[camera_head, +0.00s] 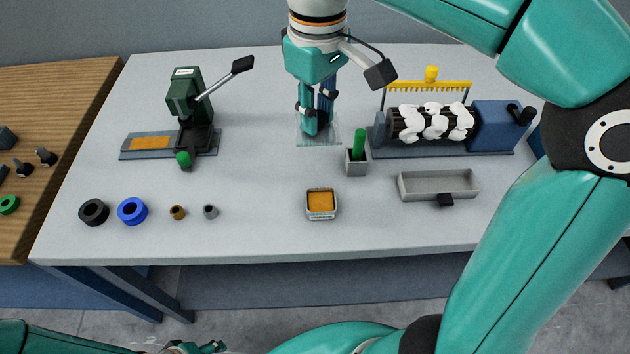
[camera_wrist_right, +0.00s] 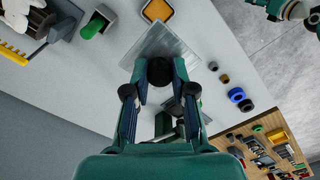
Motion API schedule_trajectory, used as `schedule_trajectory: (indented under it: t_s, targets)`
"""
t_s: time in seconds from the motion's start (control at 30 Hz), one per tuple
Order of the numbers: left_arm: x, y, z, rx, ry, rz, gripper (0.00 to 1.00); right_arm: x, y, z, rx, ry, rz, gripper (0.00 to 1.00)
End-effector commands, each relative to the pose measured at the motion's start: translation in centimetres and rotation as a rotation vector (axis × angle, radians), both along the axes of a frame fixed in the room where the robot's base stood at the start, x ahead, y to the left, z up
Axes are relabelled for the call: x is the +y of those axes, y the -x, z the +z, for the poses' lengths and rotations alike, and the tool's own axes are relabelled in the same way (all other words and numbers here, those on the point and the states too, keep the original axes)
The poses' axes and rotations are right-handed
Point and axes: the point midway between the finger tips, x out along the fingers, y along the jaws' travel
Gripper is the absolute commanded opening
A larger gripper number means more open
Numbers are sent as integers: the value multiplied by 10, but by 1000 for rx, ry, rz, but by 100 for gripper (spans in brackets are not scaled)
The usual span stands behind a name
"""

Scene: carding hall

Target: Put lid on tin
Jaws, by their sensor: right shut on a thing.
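The tin (camera_head: 321,204) is a small grey open square box with orange contents near the front middle of the table; it also shows at the top of the wrist view (camera_wrist_right: 158,11). The lid (camera_head: 331,141) is a clear square plate behind the tin, apart from it; it shows in the wrist view (camera_wrist_right: 163,42) too. My right gripper (camera_head: 316,128) points down over the lid and is shut on its dark knob (camera_wrist_right: 160,71). Whether the lid touches the table is unclear. My left gripper (camera_head: 193,348) is cut off at the bottom edge; its jaws are unclear.
A grey holder (camera_head: 357,164) with a green-handled tool stands right of the lid. A grey tray (camera_head: 438,191) and a roller machine (camera_head: 430,125) are further right. A green press (camera_head: 188,98) stands left; rings (camera_head: 132,211) lie front left. Table between lid and tin is clear.

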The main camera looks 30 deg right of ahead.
Motion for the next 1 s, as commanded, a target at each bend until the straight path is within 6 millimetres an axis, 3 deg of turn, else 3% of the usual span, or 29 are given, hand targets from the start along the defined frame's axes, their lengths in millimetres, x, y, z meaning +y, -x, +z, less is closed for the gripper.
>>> schedule_trajectory:
  t_s: [0.5, 0.77, 1.0]
  targets:
    - [0, 0, -19, 0, 0, 0, 50, -9, 7, -127, 4, 0, -27, 0]
    - [0, 0, -21, 0, 0, 0, 50, -9, 6, -149, 1, 0, -27, 0]
    - [0, 0, -24, 0, 0, 0, 50, -9, 7, -181, 4, 0, -27, 0]
